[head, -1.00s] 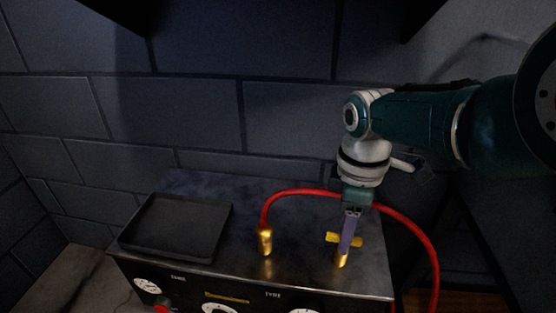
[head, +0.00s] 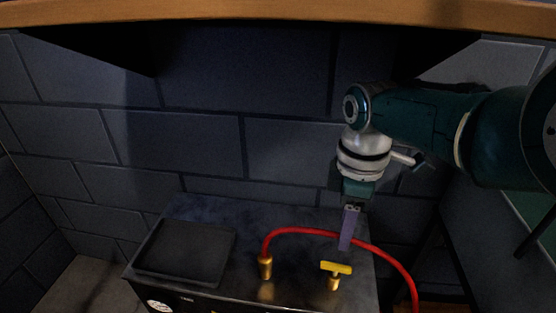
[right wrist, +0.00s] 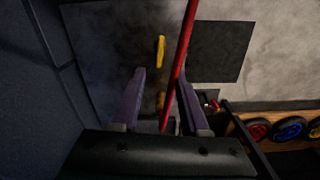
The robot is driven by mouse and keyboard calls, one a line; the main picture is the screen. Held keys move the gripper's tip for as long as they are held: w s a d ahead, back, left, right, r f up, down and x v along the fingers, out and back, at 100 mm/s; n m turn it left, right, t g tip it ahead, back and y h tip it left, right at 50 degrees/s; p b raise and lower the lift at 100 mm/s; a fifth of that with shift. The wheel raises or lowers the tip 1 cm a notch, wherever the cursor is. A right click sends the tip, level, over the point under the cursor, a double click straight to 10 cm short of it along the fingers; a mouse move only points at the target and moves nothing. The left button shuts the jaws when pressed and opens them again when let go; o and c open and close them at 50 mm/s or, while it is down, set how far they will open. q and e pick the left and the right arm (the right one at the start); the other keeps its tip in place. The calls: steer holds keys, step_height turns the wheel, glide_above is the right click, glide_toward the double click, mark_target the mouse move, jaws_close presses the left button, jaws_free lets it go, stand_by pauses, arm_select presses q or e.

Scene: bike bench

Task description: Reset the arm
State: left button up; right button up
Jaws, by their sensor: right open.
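My right gripper (head: 346,247) points down over the compressor-like box (head: 215,212), a little above and behind a yellow T-shaped handle (head: 336,268) on a brass stem. In the right wrist view its two purple fingers (right wrist: 161,76) are apart with nothing gripped. The yellow handle (right wrist: 160,50) shows beyond the fingertips, and the red hose (right wrist: 179,62) runs across the view near the right finger. The red hose (head: 300,230) arches from a brass fitting (head: 265,267) and passes behind the gripper. My left gripper is not in view.
A dark shallow tray (head: 185,252) sits on the box's left part. A wooden shelf edge (head: 270,12) crosses the top of the head view. A block wall (head: 190,130) stands behind. In the right wrist view several coloured wheels (right wrist: 290,128) lie at the right.

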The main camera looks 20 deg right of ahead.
stand_by(0.5)
steer(key=s+a+m+t+h, duration=0.15)
steer(key=s+m, duration=0.25)
steer(key=s, duration=0.6)
steer(key=s+a+r+m+t+y, duration=0.2)
steer(key=s+a+r+m, duration=0.25)
steer(key=s+r, duration=0.5)
step_height(320, 180, up, 59)
steer(key=s+p, duration=0.1)
steer(key=p, duration=5.9)
steer(key=shift+s+a+r, duration=0.2)
steer(key=shift+s, duration=0.15)
